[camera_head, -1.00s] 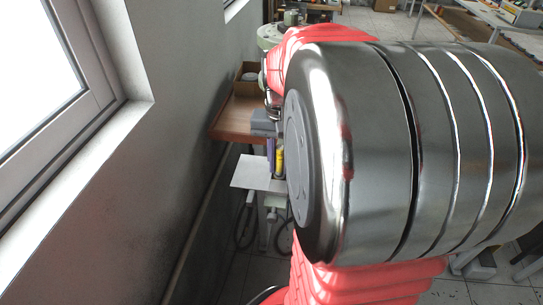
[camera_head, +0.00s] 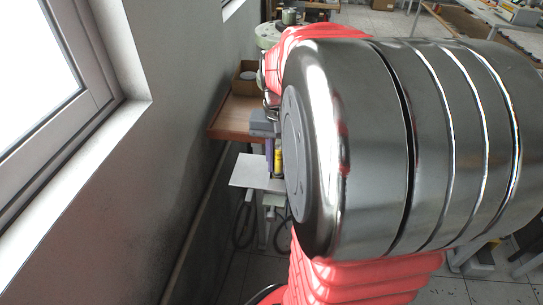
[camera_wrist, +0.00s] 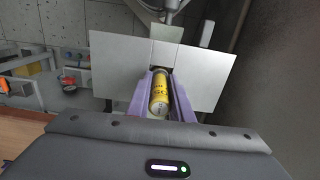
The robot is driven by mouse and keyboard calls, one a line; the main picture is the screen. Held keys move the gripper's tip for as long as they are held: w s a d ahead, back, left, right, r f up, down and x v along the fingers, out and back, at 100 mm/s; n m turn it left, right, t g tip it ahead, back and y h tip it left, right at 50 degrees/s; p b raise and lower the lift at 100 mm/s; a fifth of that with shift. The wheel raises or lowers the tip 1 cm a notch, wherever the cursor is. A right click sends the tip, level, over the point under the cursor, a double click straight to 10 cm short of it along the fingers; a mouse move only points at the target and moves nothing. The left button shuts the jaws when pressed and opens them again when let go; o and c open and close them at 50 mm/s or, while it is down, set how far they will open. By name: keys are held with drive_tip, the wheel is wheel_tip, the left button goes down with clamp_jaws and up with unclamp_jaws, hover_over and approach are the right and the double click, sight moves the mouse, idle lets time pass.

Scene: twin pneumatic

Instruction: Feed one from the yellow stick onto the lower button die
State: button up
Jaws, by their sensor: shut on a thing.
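A yellow cylinder with dark lettering, which looks like the yellow stick (camera_wrist: 159,92), lies between the purple fingers of my gripper (camera_wrist: 161,76) in the wrist view. The fingers are shut on it along both sides. In the head view the yellow stick (camera_head: 278,161) shows beside a purple finger, just left of my large metal arm link, which hides much of the gripper. A pale flat plate (camera_wrist: 118,62) spreads behind the fingertips, with a dark gap at its middle. I cannot make out the lower button die.
In the head view, a brown wooden tabletop (camera_head: 234,117) with a small open box (camera_head: 246,78) stands beyond the plate. The wall and window (camera_head: 45,95) run close along the left. Cables hang below the plate. Other benches stand at the upper right.

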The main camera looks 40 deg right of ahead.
sight(279, 149)
drive_tip(key=shift+f, duration=0.15)
drive_tip(key=shift+r, duration=0.2)
idle(0.3)
drive_tip(key=shift+r, duration=2.85)
drive_tip(key=shift+s, duration=0.15)
